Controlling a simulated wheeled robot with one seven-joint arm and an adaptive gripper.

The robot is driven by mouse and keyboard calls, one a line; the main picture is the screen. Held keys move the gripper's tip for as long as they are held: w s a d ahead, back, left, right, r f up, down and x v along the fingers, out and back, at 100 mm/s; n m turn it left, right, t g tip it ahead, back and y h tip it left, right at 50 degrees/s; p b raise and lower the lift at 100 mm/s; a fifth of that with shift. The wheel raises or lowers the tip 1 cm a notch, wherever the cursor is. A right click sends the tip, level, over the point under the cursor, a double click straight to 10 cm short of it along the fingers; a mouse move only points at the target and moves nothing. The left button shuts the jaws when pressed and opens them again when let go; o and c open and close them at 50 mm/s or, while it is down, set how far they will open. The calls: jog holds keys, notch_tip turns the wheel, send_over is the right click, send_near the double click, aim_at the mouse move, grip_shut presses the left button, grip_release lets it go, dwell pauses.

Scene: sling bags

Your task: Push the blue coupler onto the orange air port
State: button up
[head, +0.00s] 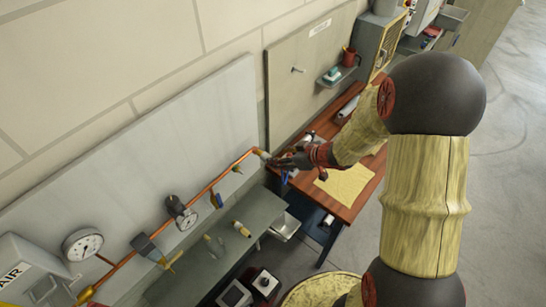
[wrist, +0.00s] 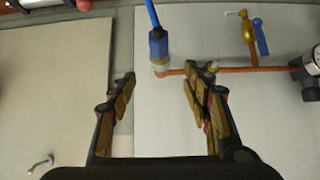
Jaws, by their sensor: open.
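The blue coupler (wrist: 158,43) shows in the wrist view with a blue hose (wrist: 152,12) running up from it. Its other end meets a pale fitting (wrist: 160,66) at the left end of the orange pipe (wrist: 230,70). I cannot tell how far the coupler is pushed on, and no separate orange port is clear. My gripper (wrist: 159,74) is open, its fingers apart on either side of the fitting in the picture, with nothing held between them. In the head view my gripper (head: 281,160) is at the right end of the pipe (head: 222,176), covering most of the joint.
A yellow valve with a blue handle (wrist: 254,36) and a gauge (wrist: 308,68) lie along the pipe. A grey shelf (head: 215,262) runs below the panel. A hook (wrist: 40,163) is on the neighbouring panel.

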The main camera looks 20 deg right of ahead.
jog(key=v, duration=0.3)
jog(key=shift+s+d+r, duration=0.2)
dwell(0.4)
